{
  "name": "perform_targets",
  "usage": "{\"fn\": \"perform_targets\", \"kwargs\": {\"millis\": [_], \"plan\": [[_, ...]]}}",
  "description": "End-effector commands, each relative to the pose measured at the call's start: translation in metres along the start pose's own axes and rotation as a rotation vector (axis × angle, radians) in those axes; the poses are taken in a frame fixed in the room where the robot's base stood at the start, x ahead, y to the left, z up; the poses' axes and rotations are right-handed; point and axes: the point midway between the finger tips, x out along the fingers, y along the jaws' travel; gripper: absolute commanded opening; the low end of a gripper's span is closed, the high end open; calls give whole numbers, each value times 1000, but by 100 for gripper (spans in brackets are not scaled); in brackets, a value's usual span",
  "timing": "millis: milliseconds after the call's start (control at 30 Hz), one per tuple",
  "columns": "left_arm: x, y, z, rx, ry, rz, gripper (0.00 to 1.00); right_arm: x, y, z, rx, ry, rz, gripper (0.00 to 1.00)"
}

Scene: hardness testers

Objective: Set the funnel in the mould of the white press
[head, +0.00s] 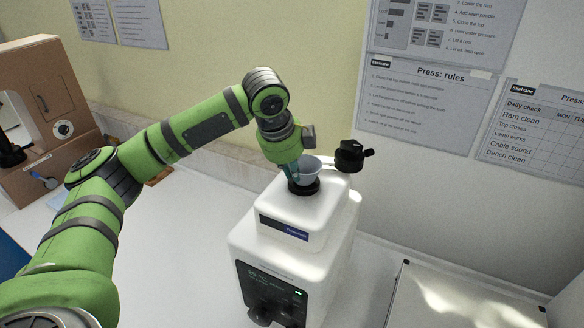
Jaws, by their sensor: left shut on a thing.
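The white press (290,240) stands in the middle of the bench, with a dark display and knobs low on its front. The mould shows as a black ring (303,187) on top of the press. The pale grey-blue funnel (308,168) is upright at the mould, its wide mouth up. Its lower end is hidden by the ring and the gripper, so I cannot tell how deep it sits. My left gripper (293,170) is shut on the funnel from its left side. The press's black lid (350,155) is swung aside to the right of the mould. My right gripper is not in view.
A brown tester (45,95) stands at the far left. A light flat panel or tray with a dark edge (455,300) lies right of the press. Posters (420,105) hang on the wall behind. Bench left of the press is mostly clear.

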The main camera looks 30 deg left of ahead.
Motion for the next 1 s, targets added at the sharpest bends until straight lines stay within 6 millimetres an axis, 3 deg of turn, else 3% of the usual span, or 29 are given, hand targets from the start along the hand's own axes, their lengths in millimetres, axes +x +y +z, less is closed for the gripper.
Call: {"fn": "perform_targets", "kwargs": {"millis": [433,467,500,867,1000], "plan": [[4,1,0,0,0,-1,0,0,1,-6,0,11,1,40],[4,1,0,0,0,-1,22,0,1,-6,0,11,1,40],[4,1,0,0,0,0,37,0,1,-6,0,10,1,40],[2,1,0,0,0,0,37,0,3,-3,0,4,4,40],[-11,0,0,1,1,-3,37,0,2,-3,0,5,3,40]]}}
